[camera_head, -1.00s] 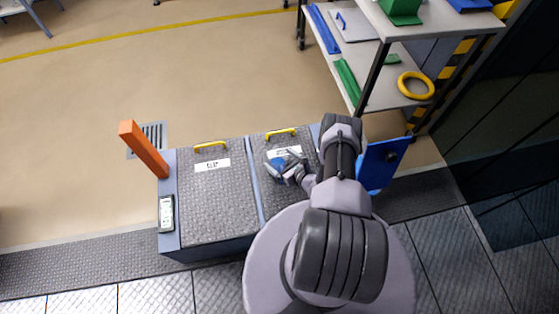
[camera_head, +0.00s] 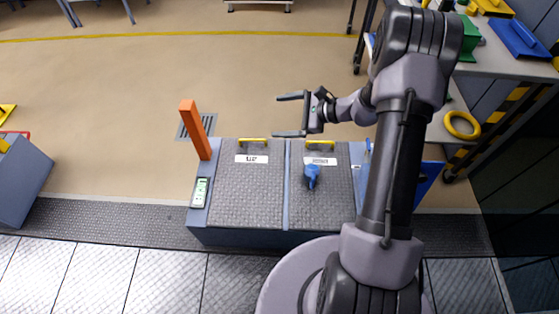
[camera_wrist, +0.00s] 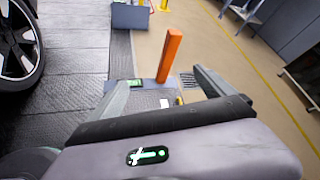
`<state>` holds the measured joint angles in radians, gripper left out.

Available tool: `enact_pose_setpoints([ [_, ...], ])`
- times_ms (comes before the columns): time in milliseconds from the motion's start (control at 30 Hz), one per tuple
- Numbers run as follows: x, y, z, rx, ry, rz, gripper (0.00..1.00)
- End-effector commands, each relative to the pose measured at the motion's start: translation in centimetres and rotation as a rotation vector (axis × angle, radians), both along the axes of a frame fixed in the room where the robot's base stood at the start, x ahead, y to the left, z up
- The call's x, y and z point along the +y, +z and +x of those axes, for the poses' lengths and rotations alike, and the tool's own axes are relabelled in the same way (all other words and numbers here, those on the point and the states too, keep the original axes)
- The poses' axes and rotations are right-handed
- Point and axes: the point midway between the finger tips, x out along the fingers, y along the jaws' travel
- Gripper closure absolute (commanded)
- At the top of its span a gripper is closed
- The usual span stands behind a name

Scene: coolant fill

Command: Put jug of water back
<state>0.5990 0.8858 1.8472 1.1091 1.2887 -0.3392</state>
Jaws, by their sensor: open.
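A small blue object (camera_head: 312,176), seen from above and looking like the jug, stands on the right dark textured lid (camera_head: 325,205) of a low grey-blue cabinet. Its contents cannot be seen. My gripper (camera_head: 290,115) is open and empty, beyond and slightly left of the jug, with its fingers pointing left in the head view. It is apart from the jug. In the wrist view my gripper (camera_wrist: 160,88) shows nothing between its fingers, and I cannot see the jug there.
The cabinet has a left lid (camera_head: 248,195), yellow handles (camera_head: 320,143) and an orange post (camera_head: 196,130). A shelf rack (camera_head: 520,68) with a yellow ring (camera_head: 462,125) stands at right. Open floor (camera_head: 120,95) lies left of my gripper.

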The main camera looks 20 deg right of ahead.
Motion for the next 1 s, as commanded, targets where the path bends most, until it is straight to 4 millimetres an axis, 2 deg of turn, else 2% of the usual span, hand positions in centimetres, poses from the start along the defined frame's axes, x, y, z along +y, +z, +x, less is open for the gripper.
enact_pose_setpoints([
  [33, 3.4, 5.0, -1.2, -0.035, 0.138, -0.100, 0.07],
  [100, 7.8, 10.5, -4.8, -0.075, 0.335, -0.264, 0.07],
  [167, 10.8, 14.4, -8.6, -0.120, 0.486, -0.417, 0.07],
  [200, 12.3, 16.4, -11.5, -0.153, 0.577, -0.524, 0.07],
  [300, 14.3, 20.0, -18.5, -0.255, 0.763, -0.802, 0.07],
  [400, 14.3, 21.8, -23.8, -0.361, 0.875, -1.050, 0.07],
  [533, 13.4, 22.6, -27.4, -0.464, 0.932, -1.262, 0.07],
  [667, 12.8, 22.7, -28.4, -0.501, 0.945, -1.341, 0.07],
  [1000, 12.8, 22.8, -28.4, -0.501, 0.945, -1.344, 0.07],
])
